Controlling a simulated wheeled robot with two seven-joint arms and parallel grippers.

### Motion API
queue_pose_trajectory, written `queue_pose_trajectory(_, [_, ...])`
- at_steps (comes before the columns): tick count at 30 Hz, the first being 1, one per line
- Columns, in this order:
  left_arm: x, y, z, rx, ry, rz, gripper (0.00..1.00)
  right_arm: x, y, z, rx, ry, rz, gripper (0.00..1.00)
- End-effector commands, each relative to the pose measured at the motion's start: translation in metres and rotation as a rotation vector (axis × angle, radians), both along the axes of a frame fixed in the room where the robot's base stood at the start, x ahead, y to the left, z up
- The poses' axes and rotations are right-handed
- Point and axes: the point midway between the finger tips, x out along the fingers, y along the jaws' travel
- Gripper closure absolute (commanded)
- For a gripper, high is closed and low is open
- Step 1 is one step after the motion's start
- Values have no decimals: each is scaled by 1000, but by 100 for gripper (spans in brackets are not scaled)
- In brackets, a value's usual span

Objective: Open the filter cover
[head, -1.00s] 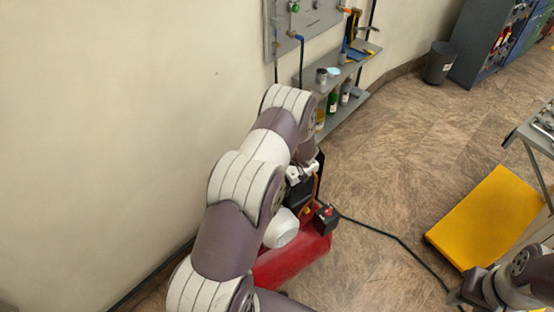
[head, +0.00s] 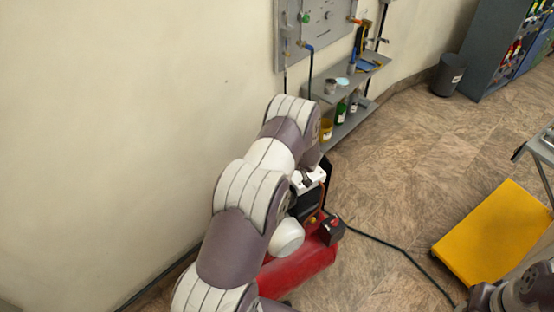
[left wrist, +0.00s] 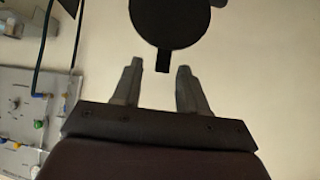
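A dark round disc (left wrist: 171,18) with a short tab (left wrist: 163,61) pointing down is at the top of the left wrist view; it may be the filter cover, but I cannot tell for sure. My left gripper (left wrist: 155,68) is open and empty, with one finger on each side of the tab and a gap to both. In the head view the red compressor tank (head: 300,268) with its dark upper parts (head: 331,231) is partly behind my left arm. That arm hides the left fingertips there. My right arm shows at the lower right, its gripper out of view.
The pale wall is close on the left. A grey panel (head: 318,30) and a shelf (head: 340,92) with bottles and cans stand beyond the compressor. A black hose (head: 385,243) crosses the floor toward a yellow platform (head: 493,235). The floor between is mostly clear.

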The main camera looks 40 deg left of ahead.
Motion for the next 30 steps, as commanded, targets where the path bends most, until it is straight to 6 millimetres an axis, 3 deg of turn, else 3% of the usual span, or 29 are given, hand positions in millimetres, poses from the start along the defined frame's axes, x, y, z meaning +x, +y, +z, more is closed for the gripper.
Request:
queue_pose_trajectory(10, [-4,-11,7,-3,3,-3,57,0,0,-6,0,0,0,57])
queue_pose_trajectory(22, [-31,-74,75,-2,-1,-3,57,0,0,-25,0,0,0,57])
queue_pose_trajectory(30, [-36,-84,88,-3,2,1,57,0,0,-26,0,0,0,57])
